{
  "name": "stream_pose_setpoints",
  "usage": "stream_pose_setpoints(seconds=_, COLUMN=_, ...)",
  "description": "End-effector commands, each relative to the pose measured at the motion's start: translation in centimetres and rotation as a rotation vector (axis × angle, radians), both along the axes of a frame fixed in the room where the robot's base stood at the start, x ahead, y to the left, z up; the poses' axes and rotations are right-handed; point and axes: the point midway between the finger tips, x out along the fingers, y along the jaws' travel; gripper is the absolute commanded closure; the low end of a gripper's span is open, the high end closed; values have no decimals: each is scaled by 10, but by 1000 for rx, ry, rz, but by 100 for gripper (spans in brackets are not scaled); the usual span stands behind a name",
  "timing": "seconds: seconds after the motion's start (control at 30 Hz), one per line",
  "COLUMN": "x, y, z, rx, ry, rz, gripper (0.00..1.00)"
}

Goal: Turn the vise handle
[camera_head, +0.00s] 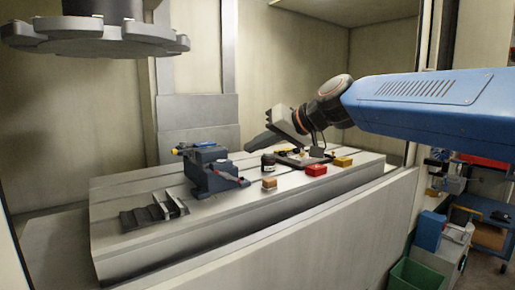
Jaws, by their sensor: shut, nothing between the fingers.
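A dark blue-grey vise (208,166) stands on the slotted machine table, left of my gripper. A small red part shows low on its right side; I cannot tell whether this is the handle. A yellow-and-blue piece (180,150) shows at the vise's upper left. My gripper (249,147) reaches in from the right above the table, its fingers pointing left and down. It is shut and empty, and appears apart from the vise.
The pale table (320,181) holds a black jar (268,164), a small tan block (269,184), a red box (316,170) and a yellow box (343,162). A dark stepped fixture (147,214) lies at the front left. A tool carousel (95,38) hangs at upper left.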

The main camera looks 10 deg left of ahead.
Motion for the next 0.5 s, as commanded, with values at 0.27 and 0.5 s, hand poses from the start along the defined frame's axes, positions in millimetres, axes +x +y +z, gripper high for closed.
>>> stream_pose_setpoints(seconds=0.27, x=16, y=41, z=-26, rx=-3, ry=2, rz=1, gripper=100)
stream_pose_setpoints(seconds=0.5, x=18, y=66, z=-49, rx=-2, ry=0, rz=0, gripper=100)
